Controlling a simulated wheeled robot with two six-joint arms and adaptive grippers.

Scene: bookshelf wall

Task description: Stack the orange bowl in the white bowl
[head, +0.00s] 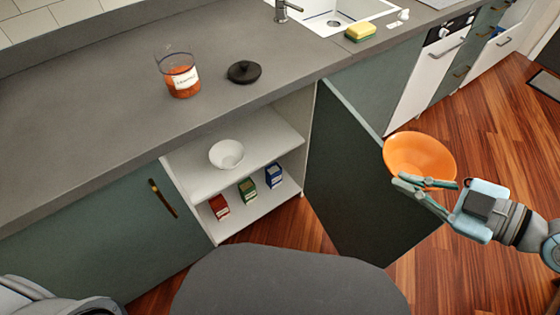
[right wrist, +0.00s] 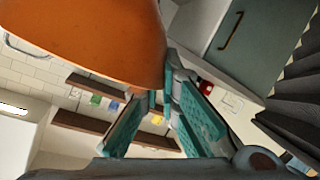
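The orange bowl (head: 420,154) is in the air at the right, past the open cabinet door. My right gripper (head: 402,181) is at its near rim, shut on it. In the right wrist view the orange bowl (right wrist: 85,35) fills the upper left, and the fingers (right wrist: 165,95) meet at its edge. The white bowl (head: 227,154) stands upright and looks empty on the upper shelf of the open cabinet, well to the left of the orange bowl. My left gripper is not in view; only part of my left arm shows at the lower left.
The open cabinet door (head: 355,185) stands between the shelf and my right gripper. Red, green and blue boxes (head: 247,190) stand on the lower shelf (head: 232,219). The countertop (head: 110,120) overhangs the cabinet and holds a jar (head: 182,80), a black lid (head: 244,72) and a sponge (head: 360,32).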

